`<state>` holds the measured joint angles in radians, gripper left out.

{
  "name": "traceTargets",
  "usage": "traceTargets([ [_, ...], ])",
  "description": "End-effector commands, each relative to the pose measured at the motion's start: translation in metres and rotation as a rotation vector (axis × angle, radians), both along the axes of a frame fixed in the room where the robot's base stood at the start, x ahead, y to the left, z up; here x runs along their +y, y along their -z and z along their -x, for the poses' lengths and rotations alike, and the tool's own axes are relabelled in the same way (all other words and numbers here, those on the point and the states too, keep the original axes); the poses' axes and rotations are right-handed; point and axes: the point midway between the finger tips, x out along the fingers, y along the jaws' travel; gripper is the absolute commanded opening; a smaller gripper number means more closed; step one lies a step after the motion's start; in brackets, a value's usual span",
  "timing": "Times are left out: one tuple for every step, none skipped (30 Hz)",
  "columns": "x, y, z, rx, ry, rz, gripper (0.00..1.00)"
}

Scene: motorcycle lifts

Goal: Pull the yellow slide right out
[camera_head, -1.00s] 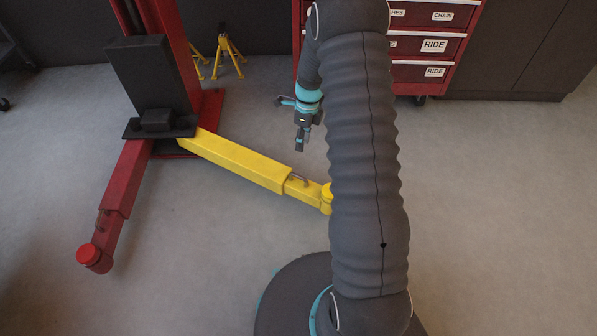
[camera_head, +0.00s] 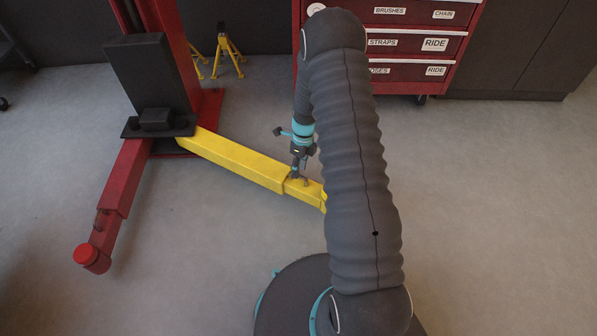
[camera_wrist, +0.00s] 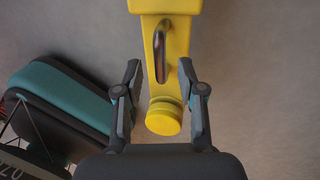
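The yellow slide (camera_head: 303,190) is the narrower end piece of the yellow lift arm (camera_head: 232,159). It has a metal handle on top and a round pad at its tip, mostly hidden behind my arm in the head view. In the wrist view the slide (camera_wrist: 175,75) runs down the middle, with the curved handle (camera_wrist: 160,52) and the round pad (camera_wrist: 164,117) clear. My gripper (camera_head: 297,174) is right above the slide, by the handle. In the wrist view my gripper (camera_wrist: 159,75) is open, one finger on each side of the slide. Contact with the handle is not visible.
A red lift arm (camera_head: 112,205) with a red pad reaches toward the front left from the red column (camera_head: 170,50). A red drawer cabinet (camera_head: 415,60) and yellow stands (camera_head: 227,55) are at the back. The floor in front of the yellow arm is clear.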

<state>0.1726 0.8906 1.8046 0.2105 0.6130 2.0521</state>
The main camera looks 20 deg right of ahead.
Motion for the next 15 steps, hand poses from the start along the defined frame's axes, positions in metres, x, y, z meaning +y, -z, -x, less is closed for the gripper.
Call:
traceTargets([
  [0.001, 0.006, 0.001, 0.001, 0.000, 0.000, 0.39],
  [0.001, 0.008, 0.001, 0.001, 0.000, 0.000, 0.39],
  [0.002, 0.011, 0.002, 0.001, 0.000, 0.001, 0.39],
  [0.002, 0.013, 0.002, 0.000, 0.000, 0.000, 0.39],
  [0.002, 0.014, 0.002, 0.000, 0.000, 0.000, 0.39],
  [0.002, 0.015, 0.002, -0.001, -0.001, 0.001, 0.39],
  [0.002, 0.016, 0.002, -0.001, -0.001, 0.001, 0.39],
  [0.002, 0.016, 0.002, -0.001, -0.001, 0.001, 0.39],
  [0.002, 0.017, 0.002, -0.001, -0.001, 0.001, 0.39],
  [0.002, 0.017, 0.002, -0.001, -0.001, 0.001, 0.39],
  [0.002, 0.017, 0.002, -0.001, -0.001, 0.001, 0.39],
  [0.002, 0.017, 0.002, -0.001, -0.001, 0.001, 0.39],
  [0.002, 0.016, 0.002, -0.001, -0.001, 0.001, 0.39],
  [0.002, 0.016, 0.002, -0.001, -0.001, 0.001, 0.39],
  [0.002, 0.016, 0.002, -0.001, -0.001, 0.001, 0.39],
])
